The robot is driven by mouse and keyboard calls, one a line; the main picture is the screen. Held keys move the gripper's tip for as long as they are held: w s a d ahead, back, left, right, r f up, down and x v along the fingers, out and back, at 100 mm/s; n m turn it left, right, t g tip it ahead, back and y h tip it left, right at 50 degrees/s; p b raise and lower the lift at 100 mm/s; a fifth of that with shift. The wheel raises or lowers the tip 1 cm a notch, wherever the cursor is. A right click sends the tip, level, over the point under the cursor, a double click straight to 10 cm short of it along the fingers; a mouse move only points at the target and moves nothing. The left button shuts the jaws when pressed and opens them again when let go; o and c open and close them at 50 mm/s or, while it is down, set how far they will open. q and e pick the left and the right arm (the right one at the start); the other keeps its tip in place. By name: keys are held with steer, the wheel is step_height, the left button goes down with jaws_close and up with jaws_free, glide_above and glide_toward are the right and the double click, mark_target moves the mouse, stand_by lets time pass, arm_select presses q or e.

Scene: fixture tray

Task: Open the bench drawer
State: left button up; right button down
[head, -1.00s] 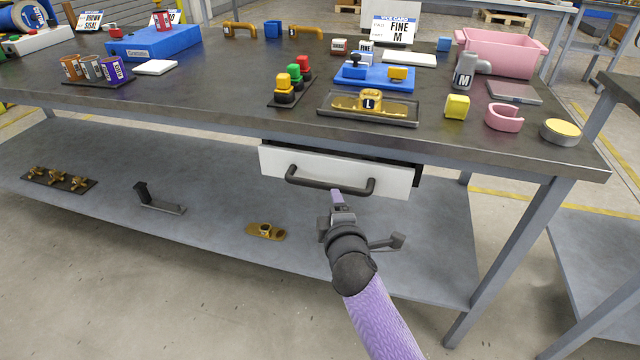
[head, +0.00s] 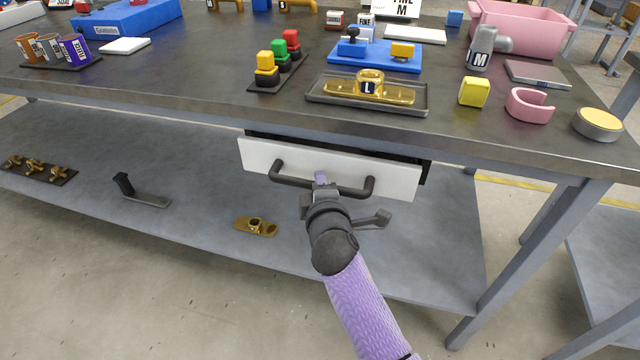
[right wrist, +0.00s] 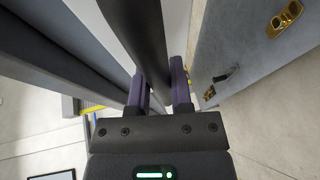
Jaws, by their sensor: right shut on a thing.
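The bench drawer (head: 330,167) has a white front and sits under the dark bench top. It stands slightly out, with a dark gap showing above its front. A dark bar handle (head: 358,190) runs across the front. My right gripper (head: 320,180) is at the middle of the handle. In the right wrist view its purple fingers (right wrist: 160,90) are on either side of the dark handle bar (right wrist: 140,35), shut on it. My left gripper is not in view.
A grey lower shelf (head: 180,200) lies beneath the drawer, bearing a brass part (head: 256,227) and a black bracket (head: 140,190). A bench leg (head: 530,255) stands to the right. The bench top holds a tray (head: 420,105) with a gold piece above the drawer. Floor in front is clear.

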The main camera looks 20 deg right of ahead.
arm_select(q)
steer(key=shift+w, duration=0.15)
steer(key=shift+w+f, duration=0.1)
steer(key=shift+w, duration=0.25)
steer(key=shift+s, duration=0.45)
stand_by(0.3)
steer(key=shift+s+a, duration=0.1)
arm_select(e)
steer(key=shift+s, duration=0.1)
